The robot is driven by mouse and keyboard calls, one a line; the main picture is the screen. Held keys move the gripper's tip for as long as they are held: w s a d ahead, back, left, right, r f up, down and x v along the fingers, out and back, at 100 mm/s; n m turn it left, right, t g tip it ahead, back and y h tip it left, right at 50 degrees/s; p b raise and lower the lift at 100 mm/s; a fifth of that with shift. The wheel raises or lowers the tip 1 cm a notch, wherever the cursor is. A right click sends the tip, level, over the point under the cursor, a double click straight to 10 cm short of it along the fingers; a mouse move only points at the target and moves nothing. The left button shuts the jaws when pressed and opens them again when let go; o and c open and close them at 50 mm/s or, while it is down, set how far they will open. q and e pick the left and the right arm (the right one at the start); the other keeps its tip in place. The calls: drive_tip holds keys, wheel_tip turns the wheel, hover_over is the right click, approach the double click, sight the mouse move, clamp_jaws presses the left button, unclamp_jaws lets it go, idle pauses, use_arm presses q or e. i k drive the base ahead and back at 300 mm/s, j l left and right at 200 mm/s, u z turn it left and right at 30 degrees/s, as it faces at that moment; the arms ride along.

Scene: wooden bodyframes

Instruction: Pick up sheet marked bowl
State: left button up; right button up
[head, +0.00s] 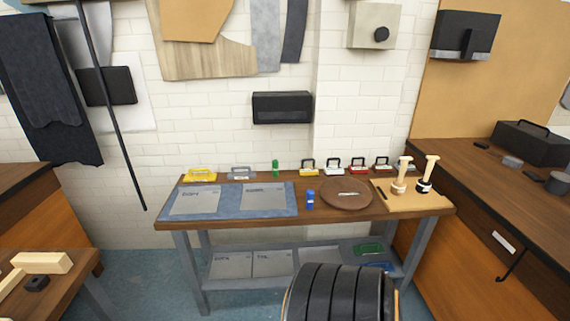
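Two grey sheets lie flat, side by side, on a blue mat (230,211) on the workbench: a left sheet (196,203) and a right sheet (262,202). Each has dark lettering near its top, too small to read surely, so I cannot tell which is marked bowl. More grey sheets, a left one (231,267) and a middle one (272,266), lie on the bench's lower shelf, also with small marks. Neither of my grippers is in view.
The workbench (330,218) also holds a blue can (310,200), a round brown board (346,196), wooden-handled tools on a tan board (428,201), and several small handled items along the back. A ribbed black shape (338,292) stands in front, possibly mine. Side counters flank the bench.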

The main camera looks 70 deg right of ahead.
sight(272, 195)
drive_tip(key=z, duration=0.4)
drive_tip(key=i+l+z, duration=0.1)
drive_tip(key=z, duration=0.75)
drive_tip(key=i+z, duration=0.1)
drive_tip(key=z, duration=0.35)
